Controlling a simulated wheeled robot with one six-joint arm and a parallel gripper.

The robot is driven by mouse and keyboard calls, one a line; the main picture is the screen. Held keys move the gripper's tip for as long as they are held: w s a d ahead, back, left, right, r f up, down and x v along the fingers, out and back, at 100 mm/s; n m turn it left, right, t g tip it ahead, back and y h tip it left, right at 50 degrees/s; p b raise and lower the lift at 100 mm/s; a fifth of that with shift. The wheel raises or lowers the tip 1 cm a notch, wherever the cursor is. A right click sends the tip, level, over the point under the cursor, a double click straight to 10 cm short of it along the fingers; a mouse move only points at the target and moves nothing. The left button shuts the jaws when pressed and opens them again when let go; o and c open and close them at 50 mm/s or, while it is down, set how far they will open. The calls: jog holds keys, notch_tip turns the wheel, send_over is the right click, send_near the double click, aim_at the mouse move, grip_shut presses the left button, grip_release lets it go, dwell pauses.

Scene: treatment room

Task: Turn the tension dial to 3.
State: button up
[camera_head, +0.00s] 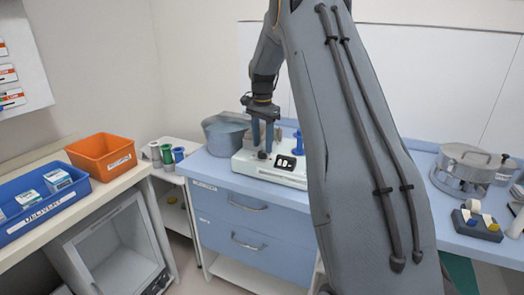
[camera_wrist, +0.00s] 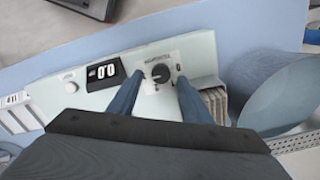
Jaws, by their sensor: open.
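The tension dial (camera_wrist: 161,73) is a round black knob on a pale labelled plate on the front of a white device (camera_wrist: 65,86). Next to it a black display (camera_wrist: 103,73) appears to read 0.0. In the wrist view my gripper (camera_wrist: 159,79) is open, with one blue finger on each side of the dial; I cannot tell whether either touches it. In the head view the gripper (camera_head: 262,140) points down over the left part of the device (camera_head: 243,166), by a small dark knob. The dial's exact setting is too small to read.
The device stands on a blue drawer counter (camera_head: 215,168), with a grey-blue basin (camera_head: 222,135) beside it. A steel pot (camera_head: 462,168) and a small block with knobs (camera_head: 477,222) stand at the right. An orange bin (camera_head: 100,155) and a blue tray (camera_head: 40,208) are at the left.

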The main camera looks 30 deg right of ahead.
aim_at(262, 152)
jog(key=shift+r+b, duration=0.5)
jog(key=shift+r, duration=1.9)
jog(key=s+a+f+n, duration=0.3)
jog(key=s+a+n, duration=0.2)
jog(key=s, duration=0.6)
jog(key=s+a+f+n, duration=0.4)
jog(key=s+a+n, duration=0.1)
jog(key=s+a, duration=0.4)
jog(key=s+a+f+n+t, duration=0.1)
jog(key=s+a+f+n, duration=0.2)
jog(key=s, duration=1)
jog(key=a+n, duration=0.2)
jog(key=a, duration=0.1)
jog(key=shift+a+f, duration=0.2)
jog(key=shift+a, duration=0.2)
jog(key=shift+d, duration=0.1)
